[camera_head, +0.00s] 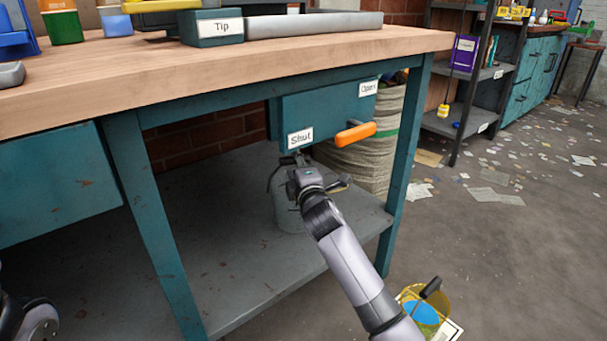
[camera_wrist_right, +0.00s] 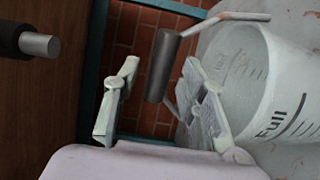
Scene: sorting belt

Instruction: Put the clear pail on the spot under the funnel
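The clear pail (camera_head: 288,211) stands on the lower shelf of the workbench, below the teal box, partly hidden by my right arm. In the right wrist view the pail (camera_wrist_right: 285,100) shows at the right with a "Full" mark and grey scale lines. Its bail has a dark grip (camera_wrist_right: 163,65) that lies between the fingers of my right gripper (camera_wrist_right: 160,105), seemingly apart from both. The right gripper (camera_head: 293,180) is open. I cannot make out the funnel or the spot under it.
The teal box (camera_head: 330,108) has "Shut" and "Open" labels and an orange lever (camera_head: 355,134). Table legs (camera_head: 405,185) flank the shelf (camera_head: 240,270). A yellow pail (camera_head: 440,301) with blue inside stands on the floor. A sack-like bundle (camera_head: 385,150) is behind.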

